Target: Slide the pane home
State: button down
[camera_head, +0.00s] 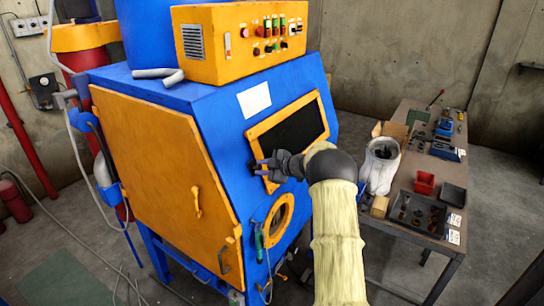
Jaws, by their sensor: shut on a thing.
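The dark window pane (300,130) shows inside the orange window frame (318,98) on the sloped front of the blue blasting cabinet (225,115). My gripper (259,167) is at the lower left corner of this frame, reaching in from the right. It is shut, apparently on the pane's edge, but its fingers and dark wrist hide the contact. The lower part of the frame is partly covered by my gripper and arm. I cannot tell how far the pane sits in the frame.
An orange control box (240,42) stands on the cabinet. A round orange port (278,221) lies below the window, with a hose beside it. At right, a workbench (425,160) holds a white container (379,168), a red bin (424,183) and dark trays.

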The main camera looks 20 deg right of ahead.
jog(key=shift+w+d+r, duration=0.1)
jog(key=shift+d, duration=0.2)
jog(key=shift+w+d, duration=0.3)
jog(key=shift+d, duration=0.15)
jog(key=c, duration=1.1)
grip_release()
jog(key=shift+s+d, duration=0.1)
jog(key=shift+s, duration=0.05)
jog(key=b+v, duration=0.8)
jog(key=v, duration=0.9)
jog(key=shift+s, duration=0.1)
